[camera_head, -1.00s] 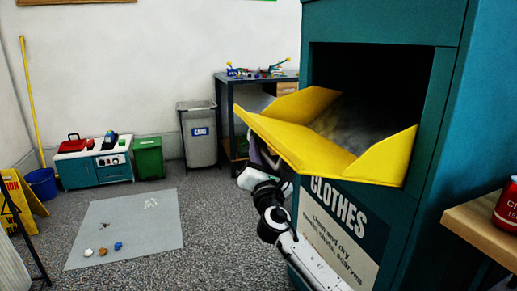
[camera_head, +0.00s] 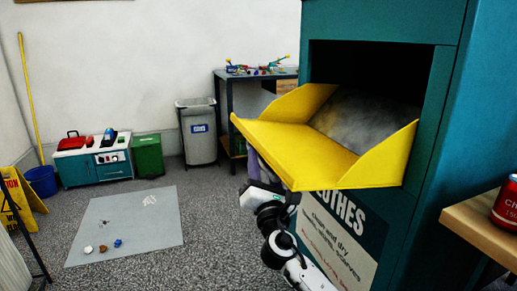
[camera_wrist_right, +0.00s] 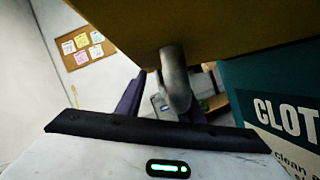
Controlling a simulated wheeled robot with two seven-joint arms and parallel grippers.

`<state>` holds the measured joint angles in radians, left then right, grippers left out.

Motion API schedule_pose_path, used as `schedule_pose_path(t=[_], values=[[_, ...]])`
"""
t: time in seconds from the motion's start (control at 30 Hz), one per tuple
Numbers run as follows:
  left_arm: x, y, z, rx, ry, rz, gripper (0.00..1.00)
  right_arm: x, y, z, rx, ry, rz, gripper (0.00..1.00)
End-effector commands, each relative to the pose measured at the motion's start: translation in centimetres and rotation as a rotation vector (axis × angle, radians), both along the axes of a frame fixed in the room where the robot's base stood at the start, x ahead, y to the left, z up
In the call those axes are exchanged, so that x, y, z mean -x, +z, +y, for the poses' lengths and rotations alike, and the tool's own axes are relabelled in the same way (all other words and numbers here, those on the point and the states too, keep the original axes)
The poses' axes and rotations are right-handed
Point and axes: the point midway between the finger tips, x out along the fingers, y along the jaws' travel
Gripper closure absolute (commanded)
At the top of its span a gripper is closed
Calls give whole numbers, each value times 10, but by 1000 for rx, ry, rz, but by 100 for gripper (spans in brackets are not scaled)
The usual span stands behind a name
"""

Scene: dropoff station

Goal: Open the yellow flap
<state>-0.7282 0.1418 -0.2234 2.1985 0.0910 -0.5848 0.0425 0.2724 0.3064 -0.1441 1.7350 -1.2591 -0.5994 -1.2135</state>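The yellow flap (camera_head: 300,145) on the teal clothes bin (camera_head: 462,130) is tilted outward, with its tray-like inner face and side walls showing. The bin's dark opening is visible behind it. My right gripper (camera_head: 252,163) is under the flap's outer edge, partly hidden by it. In the right wrist view, the flap's underside (camera_wrist_right: 205,22) fills the top and a grey metal handle (camera_wrist_right: 176,82) hangs from it. The purple fingers of the right gripper (camera_wrist_right: 162,90) stand apart on either side of the handle, with a gap at the left finger. My left gripper is not in view.
A wooden table (camera_head: 482,228) with a red can (camera_head: 507,208) stands close at the right. A grey bin (camera_head: 198,135), green bin (camera_head: 148,156) and workbench (camera_head: 228,100) stand at the back. A yellow wet-floor sign (camera_head: 22,200) is at the left.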

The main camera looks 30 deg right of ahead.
Motion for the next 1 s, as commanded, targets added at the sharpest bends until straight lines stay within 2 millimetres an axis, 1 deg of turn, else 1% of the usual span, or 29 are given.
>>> schedule_pose_path(t=[0.03,0.1,0.2,0.3,0.73,1.0], values=[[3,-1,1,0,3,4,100,9,0,7,1,6,-5,67],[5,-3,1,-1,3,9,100,19,-4,12,2,6,-6,67],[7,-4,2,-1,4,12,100,30,-9,18,1,8,-6,67],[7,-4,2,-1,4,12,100,36,-10,22,3,10,-8,67],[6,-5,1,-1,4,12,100,41,-12,24,3,10,-8,67],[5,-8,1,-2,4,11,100,57,-20,30,3,11,-8,67]])
